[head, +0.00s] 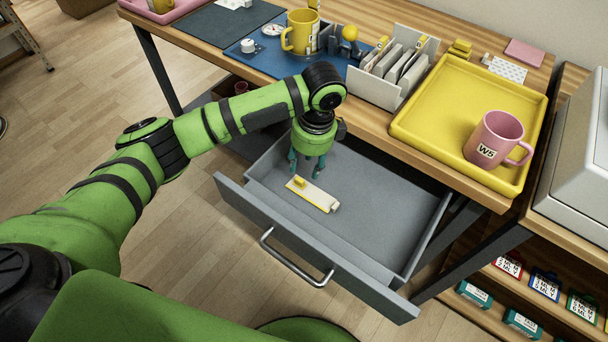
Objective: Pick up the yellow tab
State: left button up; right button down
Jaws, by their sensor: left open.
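A white flat piece (318,196) with a yellow edge lies in the open grey drawer. A small yellow tab (299,182) shows at its left end. My left gripper (306,169) points down into the drawer, just behind and above this piece. Its teal fingers are apart with nothing visible between them. I cannot tell the exact height of the fingertips above the drawer floor. My right gripper is out of view.
The pulled-out drawer (378,226) has raised walls and a front handle (297,264); its right part is empty. Above stand a yellow tray (462,108) with a pink mug (496,138), a card holder (385,82) and a yellow mug (300,32).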

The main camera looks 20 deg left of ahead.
aim_at(300, 180)
pick_arm(q)
jog(key=f, duration=0.2)
jog(key=a+f, duration=0.1)
jog(key=shift+s+f, duration=0.1)
jog(key=shift+s, duration=0.15)
jog(key=shift+a+f, duration=0.2)
jog(key=shift+f, duration=0.9)
jog(key=shift+w+f, duration=0.1)
jog(key=shift+f, duration=0.25)
jog(key=shift+c, duration=0.4)
jog(key=c, duration=0.6)
jog(key=shift+c, duration=0.6)
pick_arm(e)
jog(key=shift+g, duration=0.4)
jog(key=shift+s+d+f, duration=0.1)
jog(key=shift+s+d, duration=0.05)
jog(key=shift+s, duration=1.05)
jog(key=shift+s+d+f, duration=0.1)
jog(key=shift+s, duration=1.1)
